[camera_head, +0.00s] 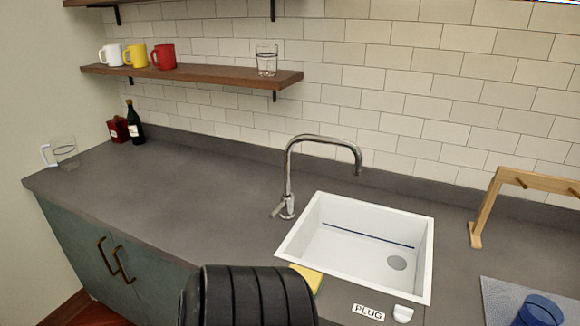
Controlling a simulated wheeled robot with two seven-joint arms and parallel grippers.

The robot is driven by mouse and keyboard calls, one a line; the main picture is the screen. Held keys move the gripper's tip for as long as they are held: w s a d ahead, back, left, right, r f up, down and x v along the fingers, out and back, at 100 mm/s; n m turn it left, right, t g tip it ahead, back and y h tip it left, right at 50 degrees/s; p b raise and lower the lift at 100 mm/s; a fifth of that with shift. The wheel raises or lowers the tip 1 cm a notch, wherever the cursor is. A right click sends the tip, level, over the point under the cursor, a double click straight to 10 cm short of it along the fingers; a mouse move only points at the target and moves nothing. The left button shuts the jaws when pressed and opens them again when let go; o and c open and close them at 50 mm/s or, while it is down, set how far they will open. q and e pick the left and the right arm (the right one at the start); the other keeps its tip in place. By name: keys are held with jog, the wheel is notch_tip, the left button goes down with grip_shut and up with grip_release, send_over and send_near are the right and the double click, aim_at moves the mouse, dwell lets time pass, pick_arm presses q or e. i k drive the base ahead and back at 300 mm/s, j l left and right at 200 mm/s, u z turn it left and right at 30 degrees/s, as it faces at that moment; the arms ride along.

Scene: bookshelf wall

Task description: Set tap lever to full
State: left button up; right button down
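The chrome tap (289,170) stands on the grey counter behind the left part of the sink. Its spout arches up and to the right, and its end hangs above the sink's back edge. The small tap lever (277,211) sticks out low on the left side of the tap's base, angled down toward the front left. No water stream shows. The white square sink (330,215) has a dark blue line across its inside and a round grey drain. Neither of my grippers is in view.
A black ribbed part covers the bottom edge left of centre, beside a yellow sponge (308,278). A PLUG label (368,312) and white plug (403,313) lie before the sink. A wooden rack (487,205) and blue cup (541,312) stand right.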

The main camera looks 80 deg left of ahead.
aim_at(288, 201)
jog(key=u, duration=2.45)
